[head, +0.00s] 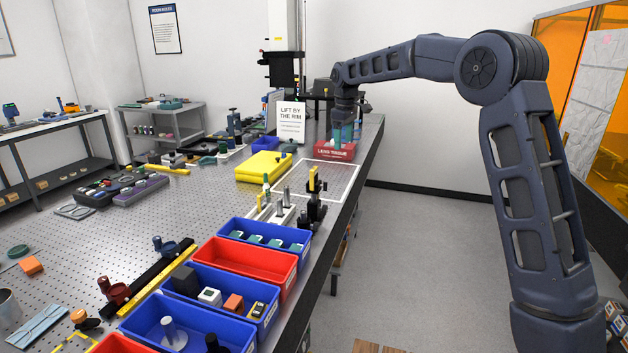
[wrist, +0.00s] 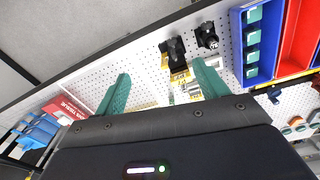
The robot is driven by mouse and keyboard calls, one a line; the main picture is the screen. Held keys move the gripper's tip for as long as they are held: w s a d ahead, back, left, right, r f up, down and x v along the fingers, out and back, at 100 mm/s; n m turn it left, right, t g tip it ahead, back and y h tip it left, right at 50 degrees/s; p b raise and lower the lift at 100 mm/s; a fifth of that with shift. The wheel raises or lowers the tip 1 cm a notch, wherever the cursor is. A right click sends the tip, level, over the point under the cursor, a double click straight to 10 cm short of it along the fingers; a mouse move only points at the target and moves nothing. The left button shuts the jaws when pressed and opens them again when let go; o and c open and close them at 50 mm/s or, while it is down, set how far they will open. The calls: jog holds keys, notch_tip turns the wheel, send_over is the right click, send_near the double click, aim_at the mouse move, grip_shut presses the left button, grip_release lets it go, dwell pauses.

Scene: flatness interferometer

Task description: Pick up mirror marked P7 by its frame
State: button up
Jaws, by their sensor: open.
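No P7 marking is readable in either view, so I cannot tell which piece is that mirror. A black mount with a yellow part (head: 314,185) stands near the table's right edge in the head view. In the wrist view, a black-and-yellow mount (wrist: 175,50) and a second black mount (wrist: 207,36) lie beyond the fingers. My gripper (head: 342,134) is at the far end of the table, over or near a red box (head: 325,151). Its teal fingers show in the wrist view (wrist: 162,88), apart and with nothing held between them.
A blue bin (head: 233,234) holds several small teal-and-white pieces, with a red bin (head: 250,266) beside it. A yellow case (head: 263,167) and a "LIFT BY THE RIM" sign (head: 291,117) stand near the far end. A pale outlined grid area (head: 330,178) is mostly clear.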

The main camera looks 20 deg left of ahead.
jog(key=n, duration=0.2)
send_near(314, 177)
jog(key=w, duration=0.3)
jog(key=shift+a+g, duration=0.1)
jog(key=shift+g, duration=0.2)
jog(key=shift+s+a+f, duration=0.1)
jog(key=shift+a+f, duration=0.3)
jog(key=shift+a, duration=0.05)
notch_tip(314, 177, down, 10)
jog(key=shift+f, duration=0.25)
jog(key=c, duration=1.1)
